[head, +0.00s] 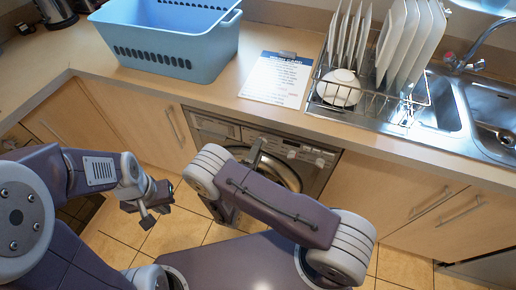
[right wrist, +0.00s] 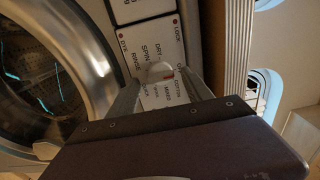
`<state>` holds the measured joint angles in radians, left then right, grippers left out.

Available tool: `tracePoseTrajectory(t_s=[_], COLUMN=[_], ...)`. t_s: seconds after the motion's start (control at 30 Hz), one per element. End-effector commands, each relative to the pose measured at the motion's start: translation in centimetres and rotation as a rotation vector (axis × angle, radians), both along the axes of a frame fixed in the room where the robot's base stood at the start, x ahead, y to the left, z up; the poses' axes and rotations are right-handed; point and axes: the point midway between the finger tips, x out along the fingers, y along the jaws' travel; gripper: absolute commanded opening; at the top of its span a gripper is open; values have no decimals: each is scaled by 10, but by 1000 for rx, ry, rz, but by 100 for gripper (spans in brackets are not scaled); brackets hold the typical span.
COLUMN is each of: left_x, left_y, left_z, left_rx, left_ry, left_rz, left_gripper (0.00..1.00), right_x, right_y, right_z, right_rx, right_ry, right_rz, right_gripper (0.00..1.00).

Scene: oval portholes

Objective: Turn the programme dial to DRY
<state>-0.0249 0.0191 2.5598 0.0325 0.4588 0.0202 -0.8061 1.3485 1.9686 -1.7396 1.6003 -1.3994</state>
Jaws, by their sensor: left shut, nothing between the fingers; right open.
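My right gripper (right wrist: 160,90) is open, with one finger each side of the dial; contact cannot be told. My left gripper (head: 148,218) is shut and empty, low over the floor, away from the machine.
A blue laundry basket (head: 170,35), a printed sheet (head: 277,78) and a dish rack (head: 370,100) with plates and a bowl stand on the worktop (head: 215,95). A sink (head: 490,95) is at the right. The round door (right wrist: 65,70) is left of the dial.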

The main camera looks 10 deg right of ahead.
Motion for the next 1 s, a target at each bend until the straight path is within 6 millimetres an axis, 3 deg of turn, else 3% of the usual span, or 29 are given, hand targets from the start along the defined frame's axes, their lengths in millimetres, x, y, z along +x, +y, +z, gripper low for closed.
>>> tracePoseTrajectory(t_s=[0.13,0.4,0.6,1.0], left_x=[0,0,0,0], left_y=[0,0,0,0], left_z=[0,0,0,1], left_rx=[0,0,0,0], left_ry=[0,0,0,0], left_rz=[0,0,0,0], left_gripper=[0,0,0,0], right_x=[11,13,13,13], right_y=[-8,-9,-9,-9], right_z=[0,0,0,0], right_rx=[1,1,2,66], right_ry=[-2,-2,-1,-45], right_rz=[-1,0,0,-1], right_gripper=[59,56,0,0])
